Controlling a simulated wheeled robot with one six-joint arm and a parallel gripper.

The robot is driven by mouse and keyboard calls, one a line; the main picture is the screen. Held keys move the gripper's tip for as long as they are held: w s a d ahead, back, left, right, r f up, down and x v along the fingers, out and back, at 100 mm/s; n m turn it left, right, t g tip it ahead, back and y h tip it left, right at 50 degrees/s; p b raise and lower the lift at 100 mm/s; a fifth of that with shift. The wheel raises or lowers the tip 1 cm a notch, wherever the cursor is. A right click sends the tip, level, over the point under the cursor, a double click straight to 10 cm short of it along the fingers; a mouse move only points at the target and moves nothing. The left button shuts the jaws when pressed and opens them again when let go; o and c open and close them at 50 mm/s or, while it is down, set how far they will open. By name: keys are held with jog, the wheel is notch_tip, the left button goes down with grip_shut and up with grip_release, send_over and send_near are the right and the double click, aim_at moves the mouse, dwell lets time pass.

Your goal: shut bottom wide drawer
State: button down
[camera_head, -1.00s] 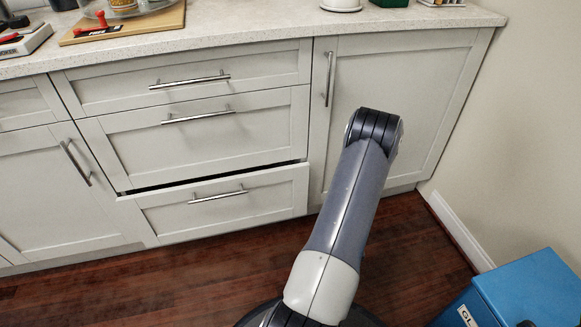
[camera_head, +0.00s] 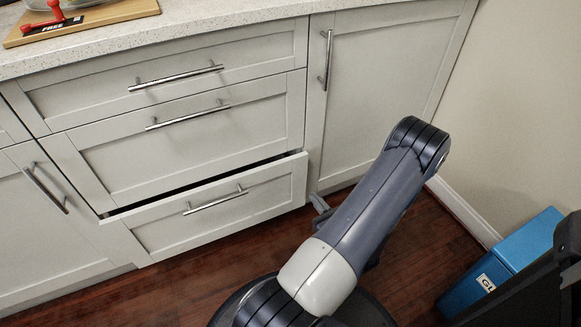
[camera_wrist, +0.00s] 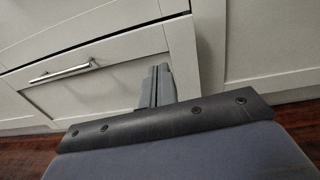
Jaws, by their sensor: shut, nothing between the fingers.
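The bottom wide drawer (camera_head: 215,209) is a pale grey shaker front with a bar handle (camera_head: 215,200). It stands slightly out, with a dark gap along its top edge. It also shows in the wrist view (camera_wrist: 110,90), with its handle at left. My gripper (camera_wrist: 160,72) is shut and empty, its fingers in front of the right part of the drawer front. I cannot tell whether they touch it. In the head view the gripper's tip (camera_head: 319,203) shows just right of the drawer's lower right corner; my arm hides the rest.
The middle drawer (camera_head: 190,150) and top drawer (camera_head: 175,82) above are closed. A tall cabinet door (camera_head: 375,90) is at right, shut. A blue box (camera_head: 500,265) stands on the floor at right. Dark wood floor lies clear in front of the drawers.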

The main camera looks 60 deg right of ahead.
aim_at(295, 161)
jog(key=shift+m+h, duration=0.5)
jog(key=b+x, duration=0.1)
jog(key=x, duration=0.3)
jog(key=b+x, duration=0.1)
jog(key=x, duration=0.3)
jog(key=d+b+x, duration=0.1)
jog(key=b+x, duration=0.1)
jog(key=x, duration=0.2)
jog(key=shift+d+r, duration=0.2)
jog(key=shift+r, duration=0.1)
jog(key=shift+w+d+r, duration=0.1)
jog(key=shift+w+d, duration=0.25)
jog(key=shift+w, duration=0.15)
